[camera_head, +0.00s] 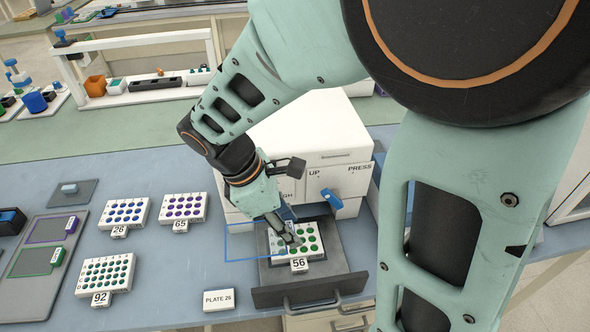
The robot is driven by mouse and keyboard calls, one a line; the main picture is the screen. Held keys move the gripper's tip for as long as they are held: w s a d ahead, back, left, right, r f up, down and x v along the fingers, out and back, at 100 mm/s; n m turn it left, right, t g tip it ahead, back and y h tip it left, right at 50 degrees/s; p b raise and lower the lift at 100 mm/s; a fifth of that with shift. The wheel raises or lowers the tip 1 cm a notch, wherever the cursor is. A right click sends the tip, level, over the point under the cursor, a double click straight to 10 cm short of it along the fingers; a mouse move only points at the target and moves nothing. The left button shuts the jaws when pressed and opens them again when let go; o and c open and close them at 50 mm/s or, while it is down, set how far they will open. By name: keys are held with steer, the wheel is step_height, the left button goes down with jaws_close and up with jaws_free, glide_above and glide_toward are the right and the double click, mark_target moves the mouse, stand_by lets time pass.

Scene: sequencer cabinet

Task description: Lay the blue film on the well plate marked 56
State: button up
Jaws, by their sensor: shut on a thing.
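The well plate marked 56 (322,250) sits in the open grey drawer of the white cabinet and shows green wells. My gripper (291,238) reaches down over the plate's left part. It is shut on the blue film (240,260), a clear sheet with a thin blue outline. The film extends left of plate 56, over the drawer's left side and the blue bench top. My gripper hides the held part of the film. I cannot tell how high the film is above the plate.
The drawer front (310,290) juts toward the bench's front edge. Plates 26 (125,225), 65 (183,222) and 92 (105,286) stand to the left. A grey tray (32,288) holds purple and green films. A PLATE 26 sign (219,299) stands in front.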

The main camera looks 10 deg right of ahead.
steer(key=w+d+f+b, duration=0.2)
steer(key=w+d+f, duration=0.1)
steer(key=d, duration=0.1)
steer(key=b, duration=0.4)
glide_above(318, 237)
steer(key=f, duration=0.4)
steer(key=shift+s+a+f, duration=0.15)
steer(key=shift+a+f, duration=0.1)
steer(key=b+x, duration=0.2)
steer(key=x, duration=0.1)
steer(key=shift+w+a+f+b, duration=0.2)
steer(key=shift+w+f+b, duration=0.05)
steer(key=shift+b, duration=0.15)
steer(key=shift+f, duration=0.3)
steer(key=shift+f+b, duration=0.15)
steer(key=shift+b, duration=0.2)
steer(key=o, duration=0.8)
